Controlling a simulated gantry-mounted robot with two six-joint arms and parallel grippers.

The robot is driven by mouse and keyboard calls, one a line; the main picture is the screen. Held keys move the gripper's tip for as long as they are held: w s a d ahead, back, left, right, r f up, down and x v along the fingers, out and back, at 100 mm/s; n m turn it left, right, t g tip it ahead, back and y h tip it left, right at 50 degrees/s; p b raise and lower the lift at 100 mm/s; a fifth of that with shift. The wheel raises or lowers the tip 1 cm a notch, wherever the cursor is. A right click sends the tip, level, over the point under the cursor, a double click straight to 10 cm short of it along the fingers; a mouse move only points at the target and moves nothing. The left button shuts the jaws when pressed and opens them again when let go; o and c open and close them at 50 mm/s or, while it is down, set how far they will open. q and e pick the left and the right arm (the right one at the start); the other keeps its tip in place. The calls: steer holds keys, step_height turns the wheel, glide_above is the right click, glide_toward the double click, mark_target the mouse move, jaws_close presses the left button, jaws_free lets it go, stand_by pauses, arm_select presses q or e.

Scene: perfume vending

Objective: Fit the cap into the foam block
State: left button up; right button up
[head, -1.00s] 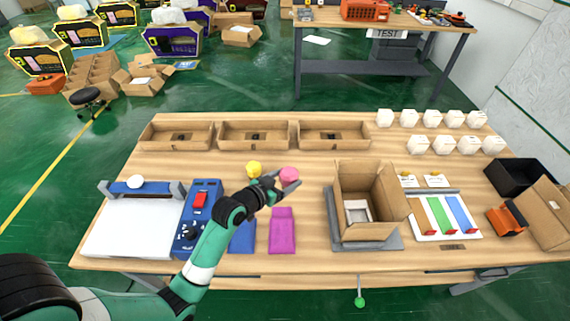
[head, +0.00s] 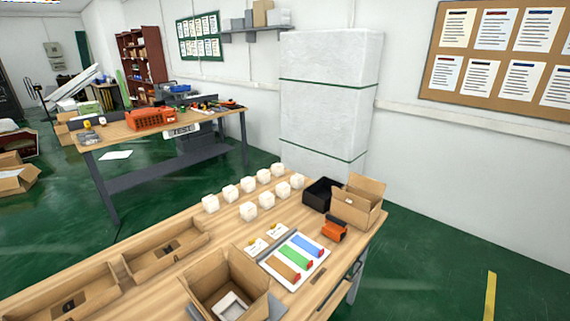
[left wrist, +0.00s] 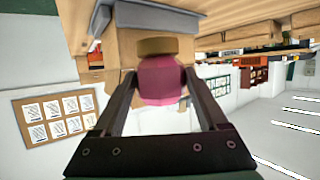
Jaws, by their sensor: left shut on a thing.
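My left gripper (left wrist: 160,92) is shut on a pink rounded cap (left wrist: 162,78) in the left wrist view. A brown-gold disc-like part (left wrist: 158,46) shows at the cap's far end. A white block with a recess (head: 233,305), likely the foam block, sits inside the open cardboard box (head: 250,270) at the bottom of the head view. In the left wrist view, cardboard (left wrist: 122,45) shows behind the held cap; I cannot tell the gap. Neither gripper is in the head view.
Shallow cardboard trays (head: 165,250) lie left of the box. A white board with coloured strips (head: 294,262) is on its right. White blocks (head: 250,211), a black bin (head: 322,195) and an orange tool (head: 335,229) stand farther back on the table.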

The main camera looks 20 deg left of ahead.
arm_select(q)
steer(key=s+d+r+m+h, duration=0.1)
steer(key=s+d+m+h, duration=0.3)
steer(key=d, duration=0.6)
step_height(320, 180, up, 26)
steer(key=s+n+y+p, duration=0.1)
steer(key=s+n+p, duration=0.1)
steer(key=p, duration=3)
steer(key=shift+s+y, duration=0.3)
steer(key=shift+f, duration=0.25)
